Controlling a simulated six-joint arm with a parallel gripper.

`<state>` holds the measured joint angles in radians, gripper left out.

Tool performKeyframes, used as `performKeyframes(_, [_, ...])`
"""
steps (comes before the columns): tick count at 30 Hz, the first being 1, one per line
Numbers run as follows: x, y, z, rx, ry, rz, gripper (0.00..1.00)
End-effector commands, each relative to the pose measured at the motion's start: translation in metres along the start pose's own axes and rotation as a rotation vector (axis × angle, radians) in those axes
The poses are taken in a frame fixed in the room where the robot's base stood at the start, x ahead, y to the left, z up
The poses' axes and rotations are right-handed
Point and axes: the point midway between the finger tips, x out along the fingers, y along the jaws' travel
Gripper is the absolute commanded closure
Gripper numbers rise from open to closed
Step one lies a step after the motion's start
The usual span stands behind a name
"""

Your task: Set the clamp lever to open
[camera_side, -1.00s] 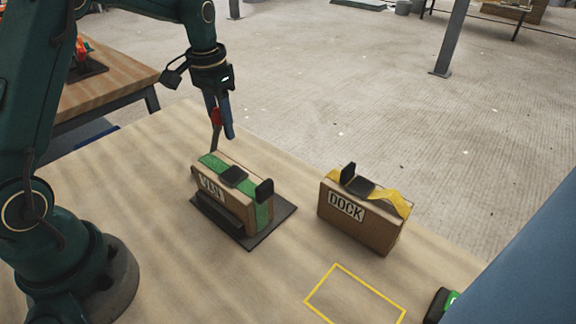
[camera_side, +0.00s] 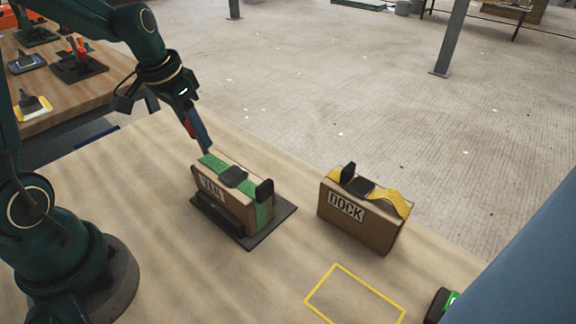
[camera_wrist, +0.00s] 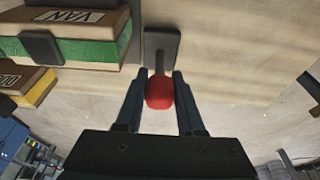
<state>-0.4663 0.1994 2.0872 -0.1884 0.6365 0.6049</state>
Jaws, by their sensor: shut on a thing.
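The clamp lever has a red knob (camera_wrist: 159,93) on a dark stem that rises from a dark base plate (camera_wrist: 161,45) in the wrist view. My gripper (camera_wrist: 160,80) is shut on the red knob, with one blue finger on each side. In the side view my gripper (camera_side: 196,131) is tilted, and the red knob (camera_side: 188,128) shows at its fingers. The stem there leans to the left, its lower end close behind the VAN box. The lever's base is hidden behind that box in the side view.
The VAN box (camera_side: 232,211), with a green strap, stands on a dark plate (camera_side: 286,212) just in front of the lever. The DOCK box (camera_side: 370,236), with a yellow strap, stands to its right. A yellow outline (camera_side: 325,283) marks bare table at the front.

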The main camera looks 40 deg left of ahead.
Motion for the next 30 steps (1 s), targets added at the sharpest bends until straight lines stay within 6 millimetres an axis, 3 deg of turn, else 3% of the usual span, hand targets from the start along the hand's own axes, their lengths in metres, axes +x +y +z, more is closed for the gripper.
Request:
performKeyframes(5, [0.0011, 0.0002, 0.0117, 0.001, -0.014, 0.003, 1.0])
performKeyframes(30, [0.003, 0.0002, 0.0131, 0.002, -0.019, 0.003, 1.0])
